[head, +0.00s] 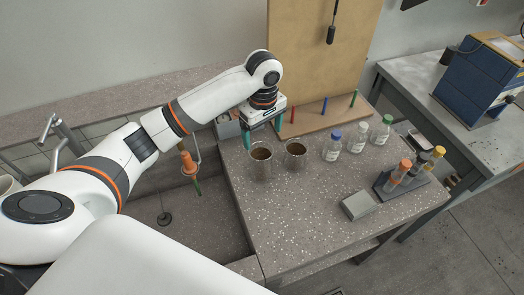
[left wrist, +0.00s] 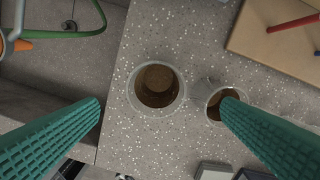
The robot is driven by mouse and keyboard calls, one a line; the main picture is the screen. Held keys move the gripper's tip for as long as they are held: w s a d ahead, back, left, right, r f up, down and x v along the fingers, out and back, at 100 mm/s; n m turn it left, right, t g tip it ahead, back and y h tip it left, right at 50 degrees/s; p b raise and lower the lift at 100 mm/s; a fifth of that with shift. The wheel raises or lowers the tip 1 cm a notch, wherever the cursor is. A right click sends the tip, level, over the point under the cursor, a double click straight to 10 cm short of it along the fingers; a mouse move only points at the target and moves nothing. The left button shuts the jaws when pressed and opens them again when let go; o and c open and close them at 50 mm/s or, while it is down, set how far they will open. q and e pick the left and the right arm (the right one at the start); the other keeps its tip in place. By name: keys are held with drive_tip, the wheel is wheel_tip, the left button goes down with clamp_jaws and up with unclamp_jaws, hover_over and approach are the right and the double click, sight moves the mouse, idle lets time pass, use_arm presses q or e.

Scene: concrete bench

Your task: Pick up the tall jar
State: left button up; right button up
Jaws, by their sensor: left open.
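The tall jar (head: 261,168) is a clear container with brown contents, upright near the left edge of the bench top. In the left wrist view, the tall jar (left wrist: 134,93) shows from above, round and open-topped, between the two fingers in the picture. A second, shorter-looking jar (head: 296,161) stands just to its right; it also shows in the left wrist view (left wrist: 203,90), partly behind a fingertip. My left gripper (head: 263,132) is open and empty, with teal ribbed fingers, above the tall jar. In the left wrist view, my left gripper (left wrist: 160,103) has its fingers wide apart.
Bottles with blue (head: 333,147), white and green caps stand right of the jars. A grey block (head: 358,205) and a tube rack (head: 388,189) lie further right. A pegged wooden board (head: 320,117) is behind. A sink (head: 185,225) lies left.

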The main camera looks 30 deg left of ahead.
use_arm(q)
hover_over(262, 157)
drive_tip(key=s+d, duration=0.2)
drive_tip(key=s, duration=0.1)
drive_tip(key=f, duration=0.5)
drive_tip(key=shift+a+f+p, duration=0.1)
drive_tip(key=shift+a+p, duration=0.1)
drive_tip(key=shift+p, duration=0.2)
drive_tip(key=shift+f, duration=0.65)
wheel_tip(262, 157, down, 4)
drive_tip(key=shift+r+p, duration=0.25)
drive_tip(key=shift+p, duration=0.3)
drive_tip(key=shift+f, duration=0.65)
drive_tip(key=c, duration=1.1)
drive_tip(key=shift+c, duration=0.4)
use_arm(e)
drive_tip(key=shift+s+d+r, duration=0.15)
drive_tip(key=shift+s+r, duration=0.55)
drive_tip(key=shift+r, duration=0.3)
use_arm(q)
drive_tip(key=shift+r, duration=0.1)
